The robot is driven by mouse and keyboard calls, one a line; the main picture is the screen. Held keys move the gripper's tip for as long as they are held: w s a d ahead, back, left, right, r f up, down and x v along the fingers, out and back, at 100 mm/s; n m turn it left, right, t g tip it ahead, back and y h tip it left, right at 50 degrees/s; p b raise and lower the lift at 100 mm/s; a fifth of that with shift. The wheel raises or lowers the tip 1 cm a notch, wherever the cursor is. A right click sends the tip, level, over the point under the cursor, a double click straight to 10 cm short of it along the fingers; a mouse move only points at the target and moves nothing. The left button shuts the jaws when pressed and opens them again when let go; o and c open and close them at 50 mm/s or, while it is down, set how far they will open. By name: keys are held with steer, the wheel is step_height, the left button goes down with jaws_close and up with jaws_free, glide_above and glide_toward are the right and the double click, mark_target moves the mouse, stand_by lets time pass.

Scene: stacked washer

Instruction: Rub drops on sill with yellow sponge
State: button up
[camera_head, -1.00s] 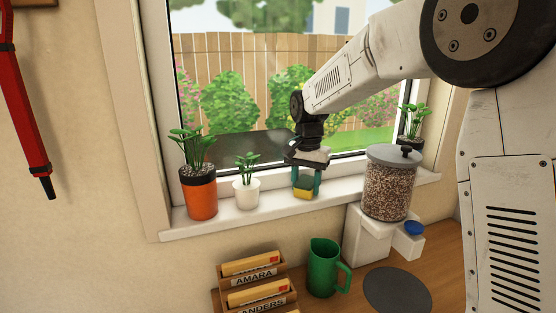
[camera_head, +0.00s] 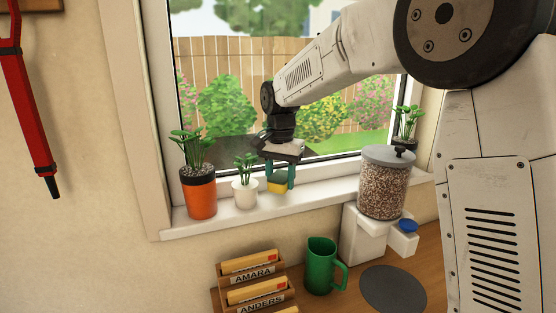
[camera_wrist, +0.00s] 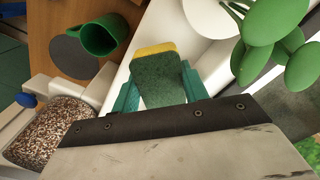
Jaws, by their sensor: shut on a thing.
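My gripper (camera_head: 280,174) is shut on the yellow sponge (camera_head: 278,184), which has a dark green top layer. It holds the sponge at the white sill (camera_head: 318,188), just right of the small white pot. In the wrist view, the sponge (camera_wrist: 158,78) sits between the teal fingers of my gripper (camera_wrist: 160,90), with its yellow edge facing away. I cannot tell whether its underside touches the sill. I cannot make out drops on the sill in either view.
An orange pot (camera_head: 200,195) and a small white pot (camera_head: 244,193) stand left of my gripper. A grain jar (camera_head: 384,185) stands to the right. Below are a green jug (camera_head: 320,268) and a letter rack (camera_head: 252,285). The window is behind the sill.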

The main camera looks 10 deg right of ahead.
steer(key=shift+r, duration=2.55)
